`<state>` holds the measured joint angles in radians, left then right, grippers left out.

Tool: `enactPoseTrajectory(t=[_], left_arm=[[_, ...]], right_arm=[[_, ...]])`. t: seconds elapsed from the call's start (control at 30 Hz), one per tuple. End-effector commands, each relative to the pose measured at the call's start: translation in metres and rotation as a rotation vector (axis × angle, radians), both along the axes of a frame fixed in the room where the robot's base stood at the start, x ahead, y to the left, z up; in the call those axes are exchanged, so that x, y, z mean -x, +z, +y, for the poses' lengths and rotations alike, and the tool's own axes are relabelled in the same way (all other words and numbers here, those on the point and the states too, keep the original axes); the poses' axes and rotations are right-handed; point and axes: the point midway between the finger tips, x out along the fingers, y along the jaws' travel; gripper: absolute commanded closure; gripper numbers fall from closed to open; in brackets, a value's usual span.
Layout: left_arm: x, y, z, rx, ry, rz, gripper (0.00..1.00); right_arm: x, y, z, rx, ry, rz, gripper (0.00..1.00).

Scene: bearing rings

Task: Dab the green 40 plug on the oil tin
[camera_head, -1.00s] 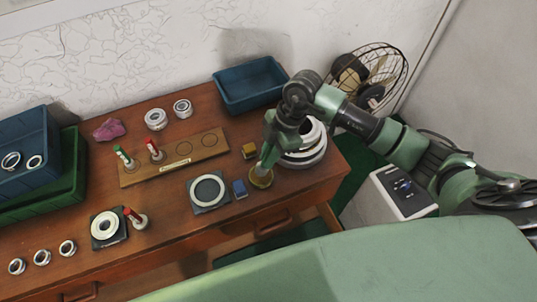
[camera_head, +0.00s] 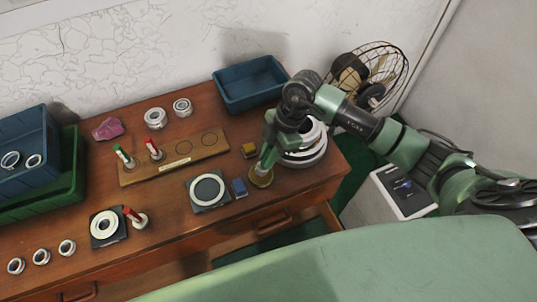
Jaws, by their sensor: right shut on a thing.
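My right gripper (camera_head: 264,163) points down over the round, brass-coloured oil tin (camera_head: 261,178) near the table's right end. It is shut on a plug that is mostly hidden by the fingers; its colour and number are not readable. The plug's low end is at the tin's opening; I cannot tell whether it touches the oil. Another plug with a green handle (camera_head: 122,154) stands at the left of the wooden board (camera_head: 187,168), beside a red-handled plug (camera_head: 154,149). The board's two right-hand places are empty. My left gripper is not in view.
White rings (camera_head: 305,149) are stacked behind my gripper. A blue bin (camera_head: 250,84) stands at the back.

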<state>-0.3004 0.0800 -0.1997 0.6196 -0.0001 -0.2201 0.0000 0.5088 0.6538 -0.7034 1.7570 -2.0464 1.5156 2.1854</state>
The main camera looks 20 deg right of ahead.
Motion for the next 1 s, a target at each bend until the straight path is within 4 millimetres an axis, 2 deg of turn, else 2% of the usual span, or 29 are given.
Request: enactPoseTrajectory(t=[1.0], left_arm=[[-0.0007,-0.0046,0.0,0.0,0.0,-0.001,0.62]], right_arm=[[-0.0006,-0.0076,0.0007,-0.002,0.0,-0.002,1.0]])
